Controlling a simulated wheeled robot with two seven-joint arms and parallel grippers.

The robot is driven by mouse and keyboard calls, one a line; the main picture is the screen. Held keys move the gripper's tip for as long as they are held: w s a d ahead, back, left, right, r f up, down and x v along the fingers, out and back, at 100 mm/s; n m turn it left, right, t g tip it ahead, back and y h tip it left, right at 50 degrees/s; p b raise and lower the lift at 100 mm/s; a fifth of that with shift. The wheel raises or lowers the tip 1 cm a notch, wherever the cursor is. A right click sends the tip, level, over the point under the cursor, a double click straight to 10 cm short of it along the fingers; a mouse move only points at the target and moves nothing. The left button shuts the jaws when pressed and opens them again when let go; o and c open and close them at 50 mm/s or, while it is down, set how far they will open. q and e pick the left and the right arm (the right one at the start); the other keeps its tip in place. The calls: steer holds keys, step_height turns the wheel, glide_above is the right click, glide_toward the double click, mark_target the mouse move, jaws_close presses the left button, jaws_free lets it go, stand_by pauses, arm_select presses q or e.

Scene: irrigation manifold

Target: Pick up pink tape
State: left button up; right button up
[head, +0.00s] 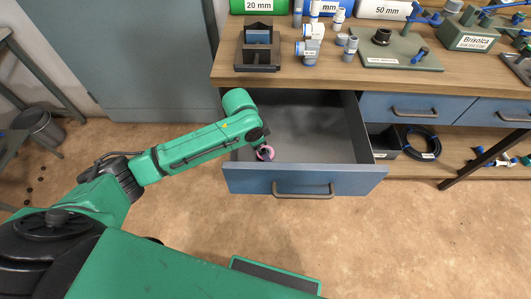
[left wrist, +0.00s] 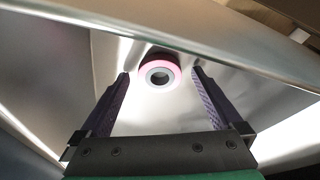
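The pink tape (head: 266,153) is a small roll with a grey core inside the open drawer, near its front left part. In the left wrist view the pink tape (left wrist: 160,73) lies just beyond the fingertips, centred between them, with clear space on both sides. My left gripper (left wrist: 160,78) is open with nothing between its fingers. In the head view the end of my left arm reaches down into the drawer, and its fingers are mostly hidden there. My right gripper is in neither view.
The open drawer (head: 325,180) has raised walls and a front handle close to my left arm; the rest of its floor looks empty. Above it, the wooden workbench (head: 325,78) holds a dark holder (head: 258,52), grey pipe fittings (head: 312,45) and green fixtures. Closed drawers are at right.

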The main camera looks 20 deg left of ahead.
arm_select(q)
steer(key=c, duration=1.3)
steer(key=shift+c, duration=0.2)
steer(key=shift+r, duration=0.15)
